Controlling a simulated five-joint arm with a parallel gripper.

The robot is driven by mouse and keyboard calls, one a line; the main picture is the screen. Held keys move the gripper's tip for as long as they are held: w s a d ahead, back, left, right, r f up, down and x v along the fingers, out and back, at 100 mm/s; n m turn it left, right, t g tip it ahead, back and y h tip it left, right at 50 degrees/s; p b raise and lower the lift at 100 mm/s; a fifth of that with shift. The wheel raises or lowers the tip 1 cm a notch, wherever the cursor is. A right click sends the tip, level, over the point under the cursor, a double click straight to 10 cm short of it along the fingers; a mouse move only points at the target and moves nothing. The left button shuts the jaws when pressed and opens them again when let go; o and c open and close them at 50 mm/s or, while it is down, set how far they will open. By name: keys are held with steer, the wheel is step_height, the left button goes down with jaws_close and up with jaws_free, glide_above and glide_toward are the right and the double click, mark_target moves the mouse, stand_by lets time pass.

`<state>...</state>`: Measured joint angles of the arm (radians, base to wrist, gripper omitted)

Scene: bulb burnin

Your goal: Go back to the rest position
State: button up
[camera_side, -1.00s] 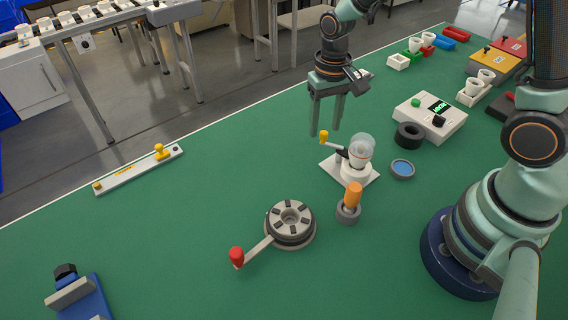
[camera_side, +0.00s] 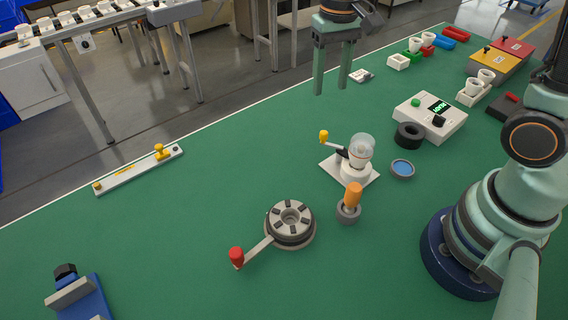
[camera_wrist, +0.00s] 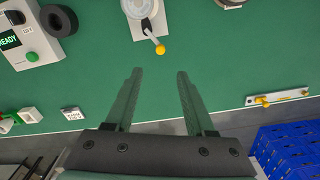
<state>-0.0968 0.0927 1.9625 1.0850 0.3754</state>
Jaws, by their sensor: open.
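My gripper (camera_side: 331,92) hangs high above the far part of the green table in the side view, fingers down, open and empty. In the wrist view its two fingers (camera_wrist: 157,72) stand apart with only bare green table between them. The fixture with a clear dome (camera_side: 361,148) and a yellow-knobbed lever (camera_side: 324,135) stands on a white plate below my gripper. It also shows at the top of the wrist view (camera_wrist: 147,27). Nothing touches my fingers.
A tester box (camera_side: 430,117) with a lit "READY" display and a black ring (camera_side: 408,135) stand to the right. A round grey fixture (camera_side: 290,224) with a red-knobbed handle, an orange-handled tool (camera_side: 353,195) and a white rail (camera_side: 139,170) lie nearer.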

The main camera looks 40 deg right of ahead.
steer(key=s+d+r+n+t, duration=0.3)
steer(key=s+r+t, duration=0.2)
steer(key=s, duration=0.3)
steer(key=shift+d+r+t, duration=0.25)
steer(key=shift+r+t, duration=0.05)
steer(key=shift+r, duration=0.4)
